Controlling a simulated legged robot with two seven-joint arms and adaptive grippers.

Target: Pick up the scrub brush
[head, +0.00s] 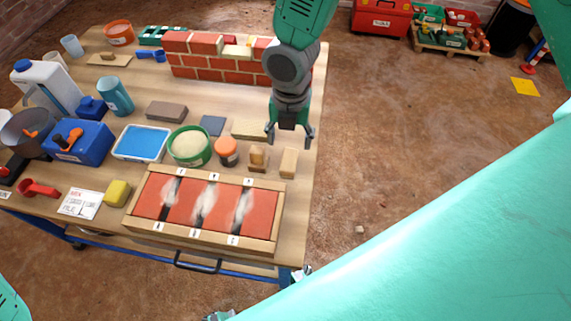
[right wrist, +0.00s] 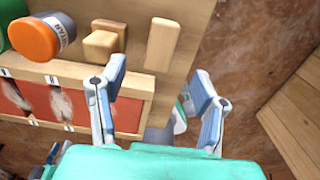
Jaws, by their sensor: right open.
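My right gripper (head: 289,135) is open and empty, pointing down above the table's right side. In the right wrist view its two fingers (right wrist: 160,82) are spread apart. Below it in the head view are a plain pale wooden block (head: 289,162) and a wooden piece with a raised grip (head: 258,157). Both also show in the right wrist view, the plain block (right wrist: 162,44) ahead of the fingers and the gripped piece (right wrist: 101,42) to its left. I cannot tell for certain which is the scrub brush; bristles are not visible. My left gripper cannot be made out.
An orange-lidded jar (head: 227,151) and a green bowl of sand (head: 189,146) stand left of the wooden pieces. A framed brick panel (head: 137,215) lies in front. A small brick wall (head: 213,76) stands behind. The table's right edge is close by; open floor lies beyond.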

